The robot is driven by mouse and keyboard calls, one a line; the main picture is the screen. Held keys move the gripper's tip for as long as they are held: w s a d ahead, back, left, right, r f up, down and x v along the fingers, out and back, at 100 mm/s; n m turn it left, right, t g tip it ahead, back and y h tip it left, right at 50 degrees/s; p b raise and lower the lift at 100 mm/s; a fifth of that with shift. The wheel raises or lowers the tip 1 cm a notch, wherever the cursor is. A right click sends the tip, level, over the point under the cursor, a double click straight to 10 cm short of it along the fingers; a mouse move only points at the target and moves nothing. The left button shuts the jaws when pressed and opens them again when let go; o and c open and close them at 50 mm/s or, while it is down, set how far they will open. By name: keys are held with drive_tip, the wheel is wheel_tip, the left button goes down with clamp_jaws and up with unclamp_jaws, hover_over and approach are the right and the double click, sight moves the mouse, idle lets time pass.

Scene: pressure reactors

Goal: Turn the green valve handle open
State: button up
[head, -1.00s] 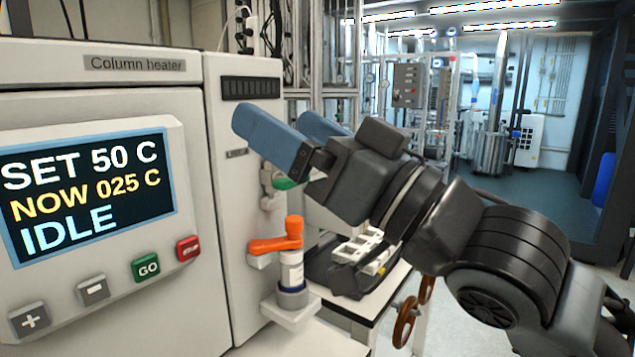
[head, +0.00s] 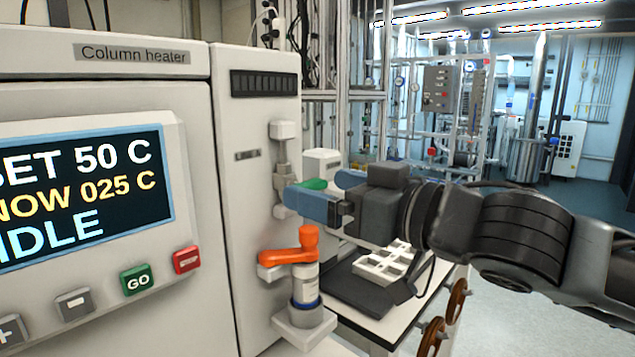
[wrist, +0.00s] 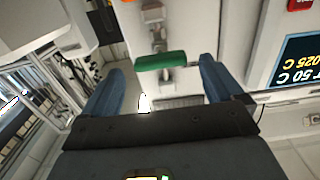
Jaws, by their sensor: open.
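The green valve handle (head: 314,184) sits on a white fitting on the side of the column heater cabinet. In the head view it is partly hidden behind my gripper (head: 318,192). In the wrist view the green handle (wrist: 161,60) lies crosswise just ahead of and between my blue fingertips (wrist: 162,72). My gripper is open and empty. I cannot tell whether either finger touches the handle.
An orange handle (head: 290,253) on a white bottle-like fitting (head: 305,284) sticks out below the green one. The heater panel (head: 85,190) with its screen is at left. A white rack (head: 385,265) and brown handwheels (head: 456,300) are at lower right.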

drive_tip(key=shift+x, duration=1.2)
drive_tip(key=c, duration=1)
